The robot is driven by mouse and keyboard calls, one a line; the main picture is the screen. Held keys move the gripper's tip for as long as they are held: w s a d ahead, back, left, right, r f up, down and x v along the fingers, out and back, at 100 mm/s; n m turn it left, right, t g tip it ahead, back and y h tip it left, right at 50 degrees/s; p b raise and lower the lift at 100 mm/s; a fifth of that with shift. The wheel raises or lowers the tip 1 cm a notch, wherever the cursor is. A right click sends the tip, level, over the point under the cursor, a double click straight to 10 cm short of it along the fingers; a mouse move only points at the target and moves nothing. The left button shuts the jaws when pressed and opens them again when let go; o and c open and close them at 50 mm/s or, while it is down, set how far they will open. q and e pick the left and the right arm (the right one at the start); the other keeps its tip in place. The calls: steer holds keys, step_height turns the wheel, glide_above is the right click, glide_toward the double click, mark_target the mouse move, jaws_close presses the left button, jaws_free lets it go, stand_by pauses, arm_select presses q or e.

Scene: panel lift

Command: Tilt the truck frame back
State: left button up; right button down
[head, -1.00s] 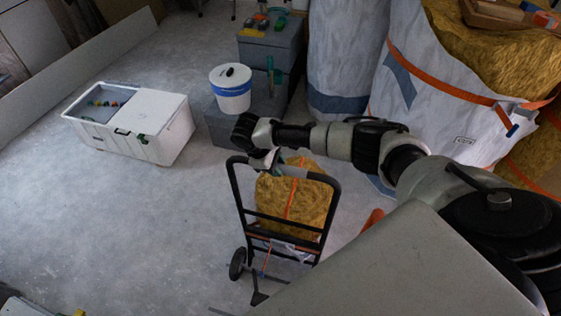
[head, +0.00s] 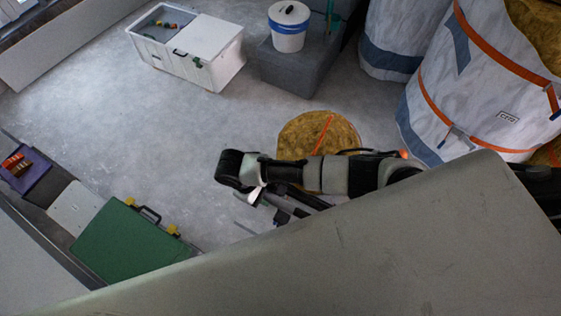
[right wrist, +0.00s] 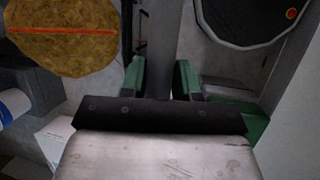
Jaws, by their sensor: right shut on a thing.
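The truck frame (head: 311,199) shows in the head view only as short dark bars under my right arm; the rest is hidden. The round yellow load (head: 318,130) with an orange strap is just behind the arm, seen more from its top. My right gripper (head: 254,196) is at the frame's handle. In the right wrist view, the green fingers (right wrist: 160,80) are shut on the grey handle bar (right wrist: 162,40) that runs between them. The load also shows there at top left (right wrist: 65,35). My left gripper is not in view.
A white bin (head: 188,50) and a white bucket (head: 289,25) on a grey box (head: 300,72) stand at the back. Large white wrapped rolls (head: 480,90) are at right. A green case (head: 130,243) lies at lower left. The floor left of the gripper is clear.

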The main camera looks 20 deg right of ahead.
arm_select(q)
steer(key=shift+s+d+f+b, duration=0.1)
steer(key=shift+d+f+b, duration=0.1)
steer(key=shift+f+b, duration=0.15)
arm_select(e)
steer(key=s+a+f, duration=0.3)
steer(key=s+a, duration=0.2)
steer(key=shift+a+f, duration=0.15)
steer(key=shift+f, duration=0.1)
steer(key=c, duration=0.8)
jaws_free()
steer(key=shift+w, duration=0.15)
steer(key=shift+c, duration=0.2)
steer(key=shift+w+r, duration=0.1)
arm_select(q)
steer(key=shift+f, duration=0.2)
arm_select(e)
steer(key=v, duration=1)
steer(key=shift+a+r, duration=0.15)
steer(key=shift+r, duration=0.25)
